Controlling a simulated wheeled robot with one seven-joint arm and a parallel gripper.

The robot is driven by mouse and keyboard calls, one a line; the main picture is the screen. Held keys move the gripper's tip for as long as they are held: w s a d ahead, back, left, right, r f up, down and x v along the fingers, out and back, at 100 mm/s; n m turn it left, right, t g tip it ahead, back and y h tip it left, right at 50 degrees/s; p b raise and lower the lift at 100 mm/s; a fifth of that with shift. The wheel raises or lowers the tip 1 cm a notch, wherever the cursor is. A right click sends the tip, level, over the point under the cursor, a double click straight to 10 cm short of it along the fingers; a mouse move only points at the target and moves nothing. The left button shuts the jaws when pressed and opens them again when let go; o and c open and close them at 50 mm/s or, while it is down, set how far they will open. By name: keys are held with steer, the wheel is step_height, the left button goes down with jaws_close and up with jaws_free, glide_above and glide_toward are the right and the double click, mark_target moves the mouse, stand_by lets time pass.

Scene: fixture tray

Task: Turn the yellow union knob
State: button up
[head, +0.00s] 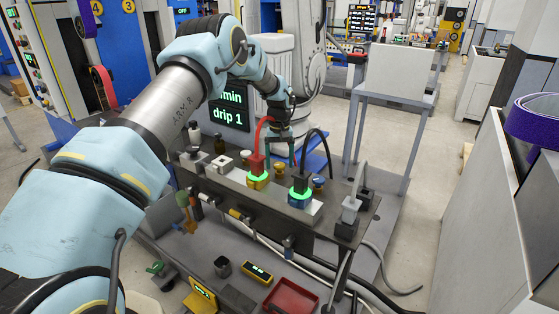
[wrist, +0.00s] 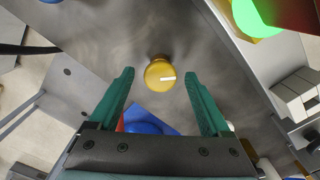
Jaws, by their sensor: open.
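The yellow union knob (wrist: 159,75) is a round cap with a short white mark that lies almost level in the wrist view. It sits on the grey metal top of the fixture (head: 228,178). My gripper (wrist: 158,92) is open, its two teal fingers pointing toward the knob, one on either side and with clear gaps. The fingers look to be above the knob and do not touch it.
A red connector (head: 257,163) and a black connector (head: 300,183) stand in glowing green rings near my gripper, with cables rising. A white block (wrist: 300,93) shows right in the wrist view. A red tray (head: 291,296) lies on the lower shelf.

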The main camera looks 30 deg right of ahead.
steer(key=shift+c, duration=0.3)
jaws_close()
stand_by(0.3)
steer(key=shift+m+b, duration=0.3)
steer(key=shift+m, duration=0.1)
steer(key=m+b, duration=0.2)
steer(key=m, duration=0.1)
steer(key=shift+m, duration=0.3)
steer(key=m+b, duration=0.1)
steer(key=m, duration=0.4)
steer(key=shift+m, duration=0.3)
steer(key=shift+o, duration=0.3)
jaws_free()
